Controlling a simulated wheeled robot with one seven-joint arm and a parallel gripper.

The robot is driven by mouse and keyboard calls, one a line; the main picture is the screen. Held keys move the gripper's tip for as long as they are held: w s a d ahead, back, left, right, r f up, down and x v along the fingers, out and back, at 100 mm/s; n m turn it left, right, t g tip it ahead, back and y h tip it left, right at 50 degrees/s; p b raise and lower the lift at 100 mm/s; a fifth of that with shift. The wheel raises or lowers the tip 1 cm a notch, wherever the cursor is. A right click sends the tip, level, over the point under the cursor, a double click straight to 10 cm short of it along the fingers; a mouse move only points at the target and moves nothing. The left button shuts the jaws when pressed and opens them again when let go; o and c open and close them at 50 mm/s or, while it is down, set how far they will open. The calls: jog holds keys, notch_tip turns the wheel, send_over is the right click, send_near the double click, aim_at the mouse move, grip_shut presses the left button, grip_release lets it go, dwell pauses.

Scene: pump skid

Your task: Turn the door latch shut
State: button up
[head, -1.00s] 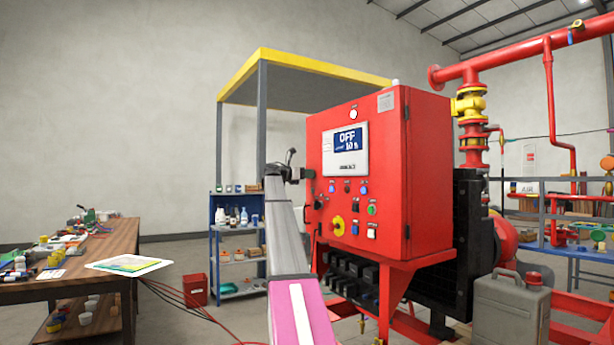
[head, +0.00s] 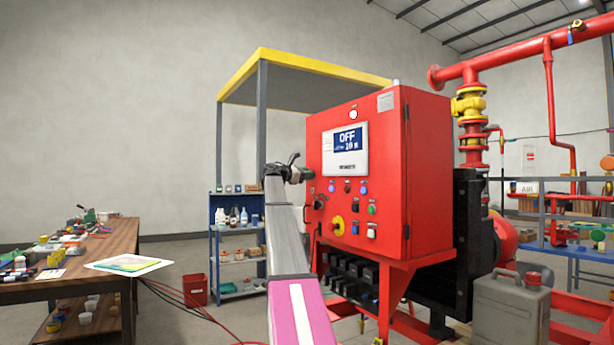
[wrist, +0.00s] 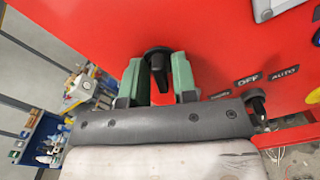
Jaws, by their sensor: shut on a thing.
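The red control cabinet (head: 378,215) stands closed in the head view, with its display reading OFF. The door latch is a black knob-like handle (wrist: 158,64) on the red door in the wrist view. My gripper (wrist: 159,80) has its two green-padded fingers on either side of this handle and is shut on it. In the head view my gripper (head: 305,174) is at the cabinet's left edge, and the latch is hidden there behind it.
A selector marked OFF and AUTO (wrist: 265,76) is to the right of the gripper. A blue shelf (head: 236,240) with bottles stands behind my arm. A wooden workbench (head: 70,265) is at left. A grey jerrycan (head: 511,308) stands at right.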

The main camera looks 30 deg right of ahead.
jog(key=m, duration=0.6)
jog(key=shift+s+m, duration=0.1)
jog(key=shift+m, duration=0.2)
jog(key=m, duration=0.6)
jog(key=shift+f, duration=0.2)
jog(key=shift+m, duration=0.3)
jog(key=o, duration=0.6)
jog(key=shift+s, duration=0.1)
jog(key=shift+a, duration=0.1)
jog(key=a, duration=1)
jog(key=shift+s+a, duration=0.15)
jog(key=shift+a, duration=0.15)
